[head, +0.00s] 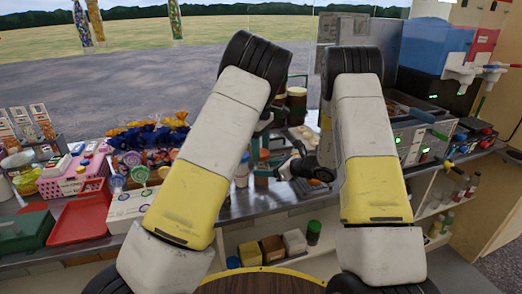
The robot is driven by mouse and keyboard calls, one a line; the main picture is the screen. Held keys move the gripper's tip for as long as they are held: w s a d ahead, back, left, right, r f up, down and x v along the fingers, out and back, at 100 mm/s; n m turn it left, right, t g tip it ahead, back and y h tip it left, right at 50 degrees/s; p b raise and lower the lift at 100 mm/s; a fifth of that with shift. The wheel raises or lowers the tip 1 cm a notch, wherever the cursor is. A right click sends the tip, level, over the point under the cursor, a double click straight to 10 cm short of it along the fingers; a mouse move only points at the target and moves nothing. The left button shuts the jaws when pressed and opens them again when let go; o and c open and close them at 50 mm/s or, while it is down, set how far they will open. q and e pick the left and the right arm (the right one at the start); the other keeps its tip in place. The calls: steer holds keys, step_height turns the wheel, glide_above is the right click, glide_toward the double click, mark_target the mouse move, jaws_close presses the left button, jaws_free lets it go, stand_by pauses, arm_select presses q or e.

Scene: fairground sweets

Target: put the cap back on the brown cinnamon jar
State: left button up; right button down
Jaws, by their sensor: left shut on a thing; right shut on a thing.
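My two arms reach forward over the counter and hide much of the work area. My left gripper (263,158) shows only in part beside the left forearm, pointing down over the counter. It is shut on a small brownish thing (262,179), which looks like the cinnamon jar, standing at the counter's front part. My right gripper (283,172) is dark and comes in from the right, close beside that thing. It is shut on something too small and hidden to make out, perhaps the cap. Whether cap and jar touch, I cannot tell.
A small jar (242,170) stands left of the grippers. Dark brown jars (297,103) stand behind. A red tray (79,222), a pink basket (72,182) and a sweets display (150,140) fill the left. A metal appliance (415,140) stands right. Shelves with boxes (272,247) lie below.

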arm_select(q)
steer(key=shift+c, duration=0.5)
steer(key=m, duration=0.3)
steer(key=o, duration=1.5)
steer(key=shift+o, duration=0.2)
steer(key=shift+r, duration=2.25)
